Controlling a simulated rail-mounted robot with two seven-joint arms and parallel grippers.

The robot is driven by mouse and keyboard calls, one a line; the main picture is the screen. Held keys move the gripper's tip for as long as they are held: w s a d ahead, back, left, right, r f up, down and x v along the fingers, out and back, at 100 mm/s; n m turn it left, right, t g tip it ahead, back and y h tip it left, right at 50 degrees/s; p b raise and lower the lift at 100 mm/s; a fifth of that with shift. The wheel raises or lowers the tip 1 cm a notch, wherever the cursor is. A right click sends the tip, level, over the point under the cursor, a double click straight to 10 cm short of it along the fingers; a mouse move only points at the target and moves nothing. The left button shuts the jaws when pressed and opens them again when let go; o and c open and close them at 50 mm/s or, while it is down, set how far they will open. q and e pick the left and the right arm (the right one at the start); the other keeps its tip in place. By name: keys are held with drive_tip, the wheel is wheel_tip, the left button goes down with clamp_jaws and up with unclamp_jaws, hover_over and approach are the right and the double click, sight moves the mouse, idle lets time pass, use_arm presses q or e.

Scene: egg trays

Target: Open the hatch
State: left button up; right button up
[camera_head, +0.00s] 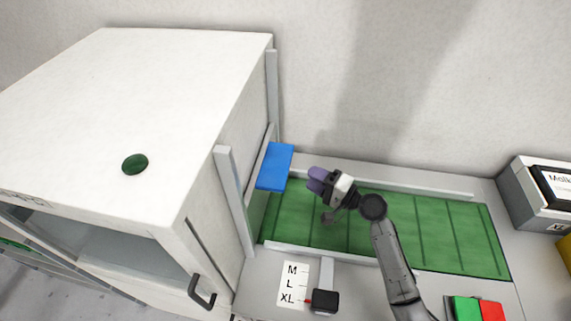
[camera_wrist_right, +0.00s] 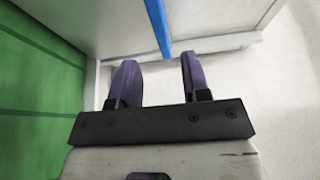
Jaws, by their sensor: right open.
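The hatch (camera_head: 259,163) is a light panel in the side of the white cabinet, between two grey upright rails. A flat blue plate (camera_head: 275,166) sticks out from it over the green belt; it also shows edge-on as a blue strip in the right wrist view (camera_wrist_right: 158,27). My right gripper (camera_head: 317,183) is just right of the blue plate, apart from it, above the belt. In the right wrist view its two purple fingers (camera_wrist_right: 157,66) are spread with nothing between them, and the blue strip lies ahead of the gap. My left gripper is not in view.
The green belt (camera_head: 440,235) runs right from the cabinet (camera_head: 180,75). A black-knobbed slider (camera_head: 325,301) by an M, L, XL card (camera_head: 293,284), green and red buttons (camera_head: 478,309) and a grey box (camera_head: 530,200) stand around it. A dark green oval (camera_head: 135,164) lies on the cabinet top.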

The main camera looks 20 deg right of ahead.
sight(286, 163)
drive_tip(key=x, duration=0.9)
drive_tip(key=shift+w+a, duration=0.1)
drive_tip(key=shift+w, duration=0.1)
drive_tip(key=shift+c, duration=0.2)
clamp_jaws()
